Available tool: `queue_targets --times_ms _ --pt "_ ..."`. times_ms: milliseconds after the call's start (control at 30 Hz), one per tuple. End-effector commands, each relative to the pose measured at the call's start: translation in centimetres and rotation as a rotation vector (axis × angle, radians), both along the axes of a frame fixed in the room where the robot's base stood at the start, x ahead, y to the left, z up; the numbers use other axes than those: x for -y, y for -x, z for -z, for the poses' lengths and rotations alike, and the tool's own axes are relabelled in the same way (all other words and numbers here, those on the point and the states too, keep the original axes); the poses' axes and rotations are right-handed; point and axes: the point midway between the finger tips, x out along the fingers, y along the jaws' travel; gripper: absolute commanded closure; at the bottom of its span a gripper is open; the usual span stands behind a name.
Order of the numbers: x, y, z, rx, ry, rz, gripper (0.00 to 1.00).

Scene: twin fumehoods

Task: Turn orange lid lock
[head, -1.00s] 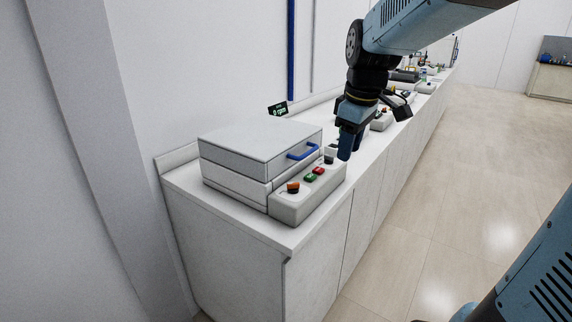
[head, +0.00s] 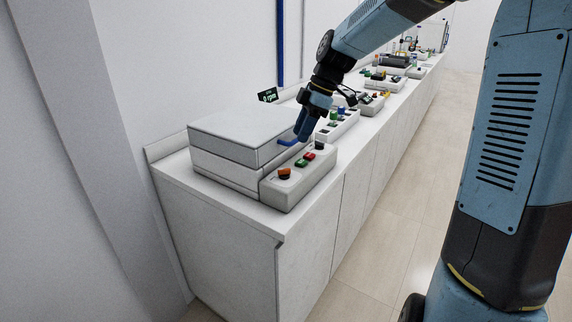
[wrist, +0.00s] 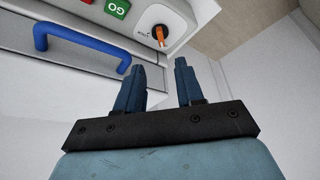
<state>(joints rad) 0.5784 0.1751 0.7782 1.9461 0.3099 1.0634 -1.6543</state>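The orange lid lock (head: 284,173) is a small knob on the front left end of the control panel of a grey lidded box machine (head: 215,155). In the wrist view the orange lock (wrist: 160,36) sits on a dark round base marked LOCK, just beyond the fingertips. My gripper (head: 302,130) hangs over the panel's far part, by the blue lid handle (head: 287,142), apart from the lock. In the wrist view my gripper (wrist: 159,66) is open, with a clear empty gap between its fingers. The lid looks shut.
Green (head: 301,163) and red (head: 310,156) buttons and a black knob (head: 319,145) share the panel. A small display (head: 267,95) stands behind the machine. Other devices line the bench to the back right. A wall stands at left; the bench's front corner is bare.

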Motion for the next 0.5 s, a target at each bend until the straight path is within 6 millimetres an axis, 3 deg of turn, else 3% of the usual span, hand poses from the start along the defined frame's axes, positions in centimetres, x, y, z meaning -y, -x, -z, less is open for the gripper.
queue_targets --times_ms 500 --pt "-3.4 0.5 8.2 -0.003 -0.001 -0.001 0.63"
